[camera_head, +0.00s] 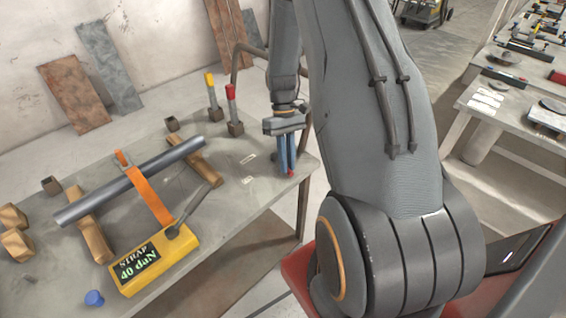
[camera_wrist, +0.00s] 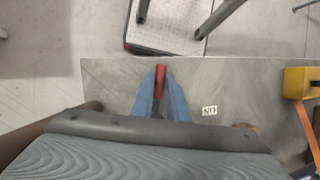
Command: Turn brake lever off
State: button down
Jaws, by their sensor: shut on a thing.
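My gripper (camera_head: 288,172) points down over the right end of the grey table (camera_head: 226,208). In the wrist view its blue fingers (camera_wrist: 160,88) are shut on a red-ended handle (camera_wrist: 160,80), which looks like the brake lever. Only its red tip (camera_head: 291,173) shows in the head view, low between the fingers. The lever's base and shaft are mostly hidden by my gripper. White labels (camera_head: 249,159) lie on the tabletop to its left; one label (camera_wrist: 209,110) also shows in the wrist view, and seems to read ON upside down.
A yellow-tipped lever (camera_head: 210,82) and a red-tipped lever (camera_head: 231,94) stand upright behind. A grey tube (camera_head: 130,182) lies on wooden blocks under an orange strap (camera_head: 148,195). The tabletop around the labels is clear.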

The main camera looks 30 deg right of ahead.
jog(key=shift+w+d+n+h, duration=0.15)
jog(key=shift+d+n+h, duration=0.35)
jog(key=shift+n, duration=0.5)
jog(key=shift+d, duration=0.1)
jog(key=c, duration=1.7)
grip_release()
jog(key=shift+c, duration=0.2)
jog(key=b+v, duration=0.1)
jog(key=v, duration=0.7)
jog(key=shift+b, duration=0.3)
jog(key=shift+w+d, duration=0.1)
